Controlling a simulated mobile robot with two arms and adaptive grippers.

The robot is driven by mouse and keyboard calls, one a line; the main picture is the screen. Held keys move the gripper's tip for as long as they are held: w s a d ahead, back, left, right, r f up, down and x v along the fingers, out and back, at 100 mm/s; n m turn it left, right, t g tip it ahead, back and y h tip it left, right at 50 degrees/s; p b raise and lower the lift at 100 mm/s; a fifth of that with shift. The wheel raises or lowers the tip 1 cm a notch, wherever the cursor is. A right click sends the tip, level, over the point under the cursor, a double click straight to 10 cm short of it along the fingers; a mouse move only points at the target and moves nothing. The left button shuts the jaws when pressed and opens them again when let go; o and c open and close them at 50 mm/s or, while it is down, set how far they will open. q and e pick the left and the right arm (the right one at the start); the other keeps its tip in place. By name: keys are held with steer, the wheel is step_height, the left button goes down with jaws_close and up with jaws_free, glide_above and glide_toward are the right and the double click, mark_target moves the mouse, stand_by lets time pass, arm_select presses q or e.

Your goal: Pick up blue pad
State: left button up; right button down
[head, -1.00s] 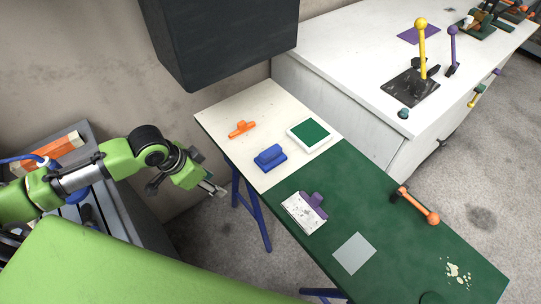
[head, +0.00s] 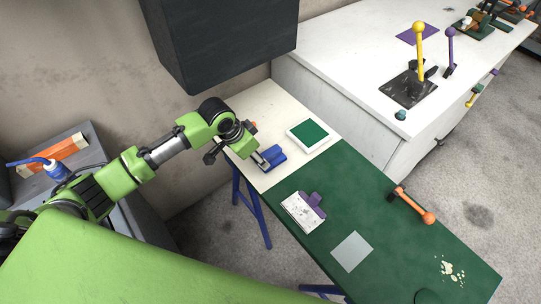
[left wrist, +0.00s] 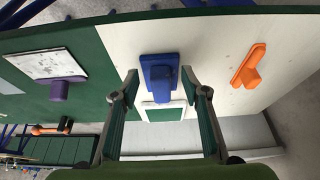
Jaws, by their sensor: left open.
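The blue pad (head: 277,153), a block with a raised grip, lies on the cream part of the bench. It also shows in the left wrist view (left wrist: 158,66), ahead of and between the fingertips. My left gripper (head: 262,160) is open and empty at the pad's near left side and hides part of it in the head view. In the left wrist view my left gripper (left wrist: 159,76) has its two fingers spread wider than the pad. I cannot tell whether a fingertip touches it. My right gripper is not in view.
A green-topped white pad (head: 310,133) lies close to the blue pad. An orange pad (left wrist: 249,66) lies on the other side, mostly hidden in the head view. A purple-handled white plate (head: 303,211) and a grey square (head: 352,251) lie on the green part (head: 390,235).

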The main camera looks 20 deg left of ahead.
mark_target(270, 152)
arm_select(q)
steer(key=w+d, duration=0.2)
steer(key=w, duration=0.1)
steer(key=shift+w+d+r+p, duration=0.15)
steer(key=shift+d+p, duration=0.15)
steer(key=shift+w+d+f, duration=0.15)
steer(key=shift+w+f, duration=0.1)
steer(key=shift+f, duration=0.4)
jaws_close()
